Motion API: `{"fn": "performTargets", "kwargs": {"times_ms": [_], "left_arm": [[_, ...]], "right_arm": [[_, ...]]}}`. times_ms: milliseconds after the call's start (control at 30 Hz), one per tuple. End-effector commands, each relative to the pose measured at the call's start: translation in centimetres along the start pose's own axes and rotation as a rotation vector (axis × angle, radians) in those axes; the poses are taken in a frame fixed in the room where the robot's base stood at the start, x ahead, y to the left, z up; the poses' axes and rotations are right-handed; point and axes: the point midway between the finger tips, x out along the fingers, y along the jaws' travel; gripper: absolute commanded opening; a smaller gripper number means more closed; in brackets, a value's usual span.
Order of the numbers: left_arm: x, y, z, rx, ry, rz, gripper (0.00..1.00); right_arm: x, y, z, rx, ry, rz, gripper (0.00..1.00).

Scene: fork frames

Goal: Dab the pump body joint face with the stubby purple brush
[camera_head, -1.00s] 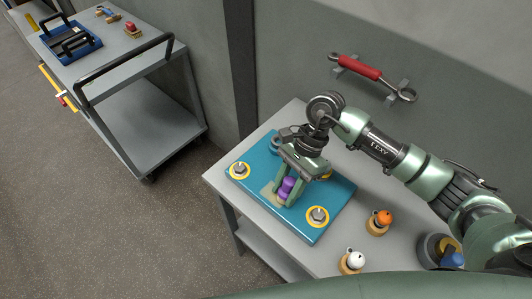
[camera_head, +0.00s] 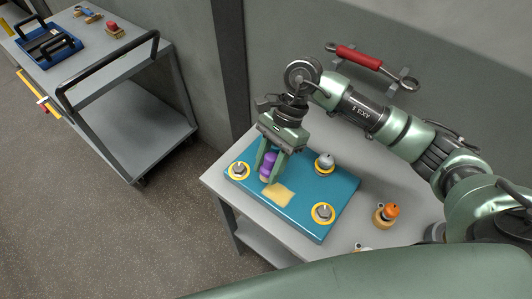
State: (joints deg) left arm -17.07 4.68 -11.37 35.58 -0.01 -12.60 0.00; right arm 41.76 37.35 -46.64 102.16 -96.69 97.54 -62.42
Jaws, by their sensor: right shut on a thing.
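The stubby purple brush (camera_head: 268,162) is between the fingers of my right gripper (camera_head: 271,168), which is shut on it. The brush is upright, with a pale lower end. It is over the blue pump body (camera_head: 311,183), behind and left of a tan patch (camera_head: 279,195) on the top face, which looks like the joint face. I cannot tell whether the brush touches the pump body. Yellow-ringed bolts (camera_head: 323,212) stand on the pump body. My left gripper is not in view.
The pump body lies on a grey table (camera_head: 375,184). An orange-topped piece (camera_head: 387,213) stands on the table to the right. A red-handled bar (camera_head: 359,58) is on the wall behind. A grey cart (camera_head: 119,77) with a blue tray (camera_head: 47,48) stands at the left.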

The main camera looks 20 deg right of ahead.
Motion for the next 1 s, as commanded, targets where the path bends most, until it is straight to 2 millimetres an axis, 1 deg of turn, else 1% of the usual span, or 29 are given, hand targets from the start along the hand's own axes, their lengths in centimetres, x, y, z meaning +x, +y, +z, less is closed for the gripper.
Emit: {"fn": "performTargets", "kwargs": {"times_ms": [33, 167, 400, 500, 1000], "left_arm": [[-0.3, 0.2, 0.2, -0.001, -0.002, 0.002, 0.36], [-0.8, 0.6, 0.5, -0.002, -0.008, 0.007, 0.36], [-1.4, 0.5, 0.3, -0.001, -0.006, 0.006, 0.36], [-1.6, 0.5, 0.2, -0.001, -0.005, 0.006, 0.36], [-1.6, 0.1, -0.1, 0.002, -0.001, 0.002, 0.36]], "right_arm": [[-0.7, 0.0, 0.3, 0.0, 0.0, -0.002, 0.0], [-1.8, 0.0, 0.7, 0.004, 0.0, -0.004, 0.0], [-3.7, 0.0, 1.5, 0.009, -0.001, -0.008, 0.0], [-4.2, 0.1, 1.7, 0.011, -0.001, -0.008, 0.0], [-4.3, 0.1, 1.8, 0.013, -0.002, -0.007, 0.0]]}}
